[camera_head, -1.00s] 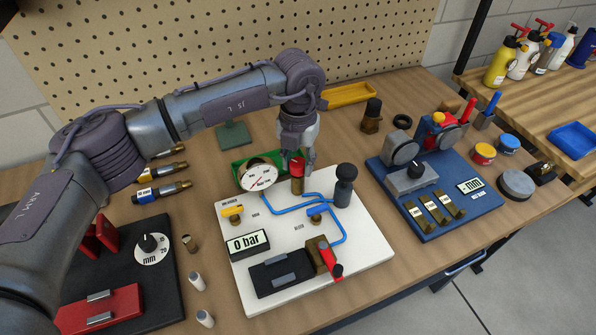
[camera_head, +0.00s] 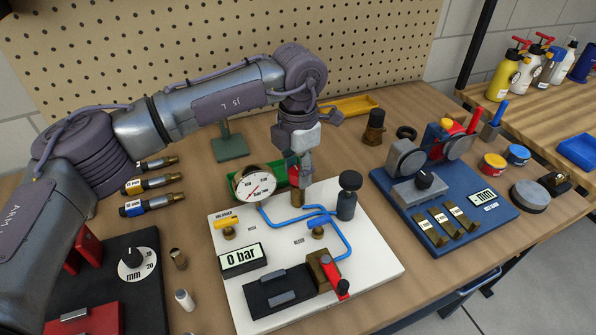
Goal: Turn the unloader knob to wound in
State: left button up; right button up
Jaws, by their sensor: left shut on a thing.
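A white test board (camera_head: 380,262) stands on the bench with a round pressure gauge (camera_head: 255,184), blue tubing and a display (camera_head: 240,260) reading 0 bar. A red knob (camera_head: 292,170) sits on a brass body (camera_head: 298,198) at the board's back, right of the gauge. My left gripper (camera_head: 300,172) points down and is shut on this red knob; its fingers hide much of it. A yellow lever (camera_head: 228,222) sits at the board's left, beside a tiny label that seems to read unloader. How far the red knob is wound cannot be told. My right gripper is out of view.
A black pump-like knob (camera_head: 350,182) stands close right of my gripper. A red-handled brass valve (camera_head: 328,275) is at the board's front. A blue fixture board (camera_head: 450,240) stands to the right.

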aim_at(298, 171)
pick_arm(q)
jog(key=shift+r, duration=0.1)
jog(key=o, duration=0.9)
jog(key=shift+c, duration=0.2)
notch_tip(298, 171, up, 12)
